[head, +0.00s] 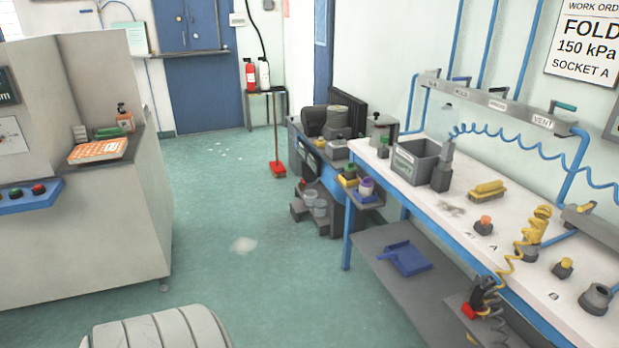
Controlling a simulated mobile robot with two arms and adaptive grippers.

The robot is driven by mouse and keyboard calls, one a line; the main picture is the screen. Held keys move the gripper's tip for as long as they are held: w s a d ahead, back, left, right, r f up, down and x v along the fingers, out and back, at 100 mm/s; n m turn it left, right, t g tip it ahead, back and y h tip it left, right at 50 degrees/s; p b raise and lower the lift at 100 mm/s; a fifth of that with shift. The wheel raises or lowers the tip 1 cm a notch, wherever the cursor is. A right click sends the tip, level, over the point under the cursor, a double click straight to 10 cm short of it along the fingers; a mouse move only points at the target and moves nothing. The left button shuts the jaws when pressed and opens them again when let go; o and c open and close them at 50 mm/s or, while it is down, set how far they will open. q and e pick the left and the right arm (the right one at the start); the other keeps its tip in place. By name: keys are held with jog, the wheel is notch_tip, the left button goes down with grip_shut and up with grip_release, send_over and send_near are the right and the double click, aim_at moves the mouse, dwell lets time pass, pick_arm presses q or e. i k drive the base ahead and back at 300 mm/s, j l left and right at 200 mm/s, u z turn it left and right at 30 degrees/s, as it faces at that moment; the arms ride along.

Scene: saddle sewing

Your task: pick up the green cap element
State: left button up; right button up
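I cannot tell for sure which thing is the green cap element. A small green piece (383,153) shows beside a grey block at the far end of the white bench. A yellow-and-green piece (349,174) sits on the low blue stand at the bench's far end. A flat green thing (108,132) lies on the grey machine at the left, behind an orange-topped tray. Neither of my grippers is in view, and nothing visible is held.
The white bench (452,209) along the right wall bears a grey bin (414,162), a yellow block (487,190), an orange-topped piece (484,226) and a yellow coiled hose (533,235). A blue dustpan (404,258) lies on the shelf below. The green floor (215,205) between is mostly clear.

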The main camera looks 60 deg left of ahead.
aim_at(349, 169)
jog(key=u, duration=1.5)
